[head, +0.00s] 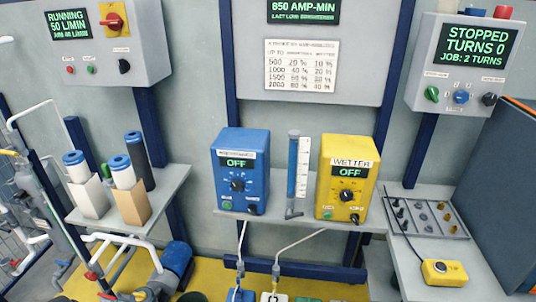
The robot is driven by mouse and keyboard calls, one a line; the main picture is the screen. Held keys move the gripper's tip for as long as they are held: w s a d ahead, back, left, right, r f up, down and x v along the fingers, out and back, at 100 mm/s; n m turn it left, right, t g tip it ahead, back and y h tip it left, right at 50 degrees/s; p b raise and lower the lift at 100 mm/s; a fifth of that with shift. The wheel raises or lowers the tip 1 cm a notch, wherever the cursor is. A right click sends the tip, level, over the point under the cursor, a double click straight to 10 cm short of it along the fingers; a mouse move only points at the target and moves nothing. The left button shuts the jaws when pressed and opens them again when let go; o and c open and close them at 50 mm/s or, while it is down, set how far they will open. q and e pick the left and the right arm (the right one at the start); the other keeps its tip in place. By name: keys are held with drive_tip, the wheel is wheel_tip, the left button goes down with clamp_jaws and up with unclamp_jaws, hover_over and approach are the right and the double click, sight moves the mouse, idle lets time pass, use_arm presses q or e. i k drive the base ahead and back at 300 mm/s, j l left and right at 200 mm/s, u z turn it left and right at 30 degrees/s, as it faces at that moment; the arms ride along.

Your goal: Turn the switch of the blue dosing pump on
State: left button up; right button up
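The blue dosing pump (239,171) stands on the middle shelf, left of a yellow pump. Its small screen reads OFF. Below the screen is a round black dial (237,185). At the bottom of its front are a green button (227,205) and a small black switch (253,209); the switch's exact position is too small to tell. Neither of my grippers is in view.
A yellow pump (345,178), also reading OFF, stands to the right, with a clear measuring tube (297,172) between the pumps. Hoses hang below the shelf (290,218). A left shelf holds filter cartridges (120,172); a right table holds a tray (427,215) and yellow button box (444,272).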

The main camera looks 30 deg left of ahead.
sight(252, 208)
drive_tip(key=u, duration=1.25)
